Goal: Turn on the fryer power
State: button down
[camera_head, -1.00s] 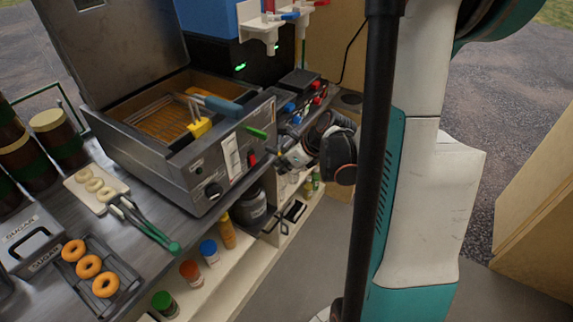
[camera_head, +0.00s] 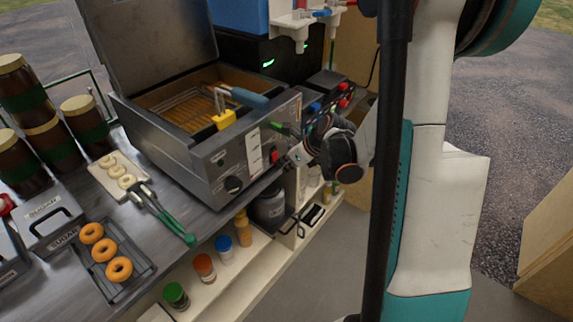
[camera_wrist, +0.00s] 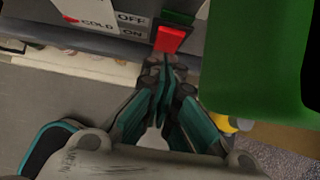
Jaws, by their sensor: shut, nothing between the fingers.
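The fryer (camera_head: 205,150) is a grey metal box with a raised lid, standing on the counter. Its front panel carries a white label, a black knob (camera_head: 233,184) and a red power switch (camera_head: 274,157). In the wrist view the red switch (camera_wrist: 171,39) sits beside the "OFF" and "ON" print, with ON lower. My gripper (camera_head: 290,160) is shut and empty at the fryer's front right. In the wrist view its fingertips (camera_wrist: 165,65) are together just below the switch; whether they touch it I cannot tell.
A large green shape, perhaps a handle (camera_wrist: 255,55), fills the right of the wrist view close to my gripper. Donuts (camera_head: 104,252), tongs (camera_head: 168,218) and barrels stand left. The floor in front is clear.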

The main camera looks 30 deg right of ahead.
jog(key=shift+w+a+f, duration=0.1)
jog(key=shift+w+f, duration=0.1)
jog(key=shift+w, duration=0.1)
jog(key=shift+r, duration=0.1)
jog(key=shift+r+p, duration=0.4)
jog(key=shift+r, duration=0.35)
